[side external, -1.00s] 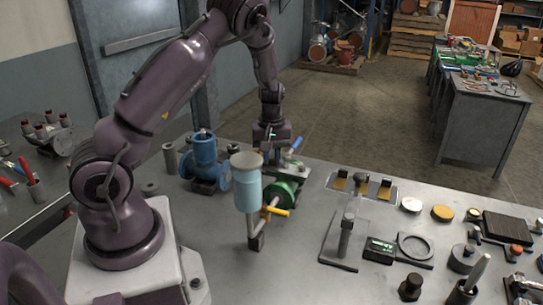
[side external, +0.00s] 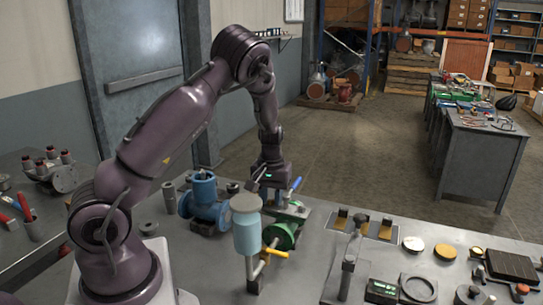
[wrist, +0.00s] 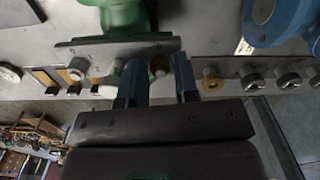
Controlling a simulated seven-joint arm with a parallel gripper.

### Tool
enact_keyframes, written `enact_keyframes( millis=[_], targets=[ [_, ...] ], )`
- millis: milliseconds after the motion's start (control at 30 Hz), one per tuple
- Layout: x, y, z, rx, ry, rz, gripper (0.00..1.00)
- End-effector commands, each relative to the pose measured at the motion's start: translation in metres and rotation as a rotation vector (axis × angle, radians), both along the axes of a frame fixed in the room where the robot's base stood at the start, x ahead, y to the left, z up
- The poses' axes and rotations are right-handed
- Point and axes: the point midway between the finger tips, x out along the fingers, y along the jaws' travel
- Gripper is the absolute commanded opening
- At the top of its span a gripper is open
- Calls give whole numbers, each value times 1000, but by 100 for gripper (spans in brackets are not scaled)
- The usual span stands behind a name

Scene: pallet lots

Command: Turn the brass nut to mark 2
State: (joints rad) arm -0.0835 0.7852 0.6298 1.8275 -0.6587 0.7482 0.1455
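My gripper (wrist: 158,68) points down over the bench behind the green valve body (side external: 283,236). In the wrist view its two blue fingers are apart. A small brownish, brass-like piece (wrist: 159,65) shows in the gap between them; I cannot tell whether it is the brass nut or whether either finger touches it. The green body also shows at the top of the wrist view (wrist: 123,14), with a dark plate (wrist: 90,50) below it. In the side view the fingertips are largely hidden behind the valve parts. No mark 2 is legible.
Several round fittings (wrist: 252,82) line the wrist view's right.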

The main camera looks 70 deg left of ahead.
Motion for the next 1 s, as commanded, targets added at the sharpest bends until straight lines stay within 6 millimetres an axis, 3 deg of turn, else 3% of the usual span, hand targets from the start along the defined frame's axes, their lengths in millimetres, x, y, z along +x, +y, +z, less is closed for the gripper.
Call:
enact_keyframes(
  millis=[67, 700, 1000],
  targets=[
    [0, 0, 0, 0, 1, -96, 29],
    [0, 0, 133, 1, -5, -82, 29],
    [7, -19, 118, 2, 66, -644, 29]
  ],
)
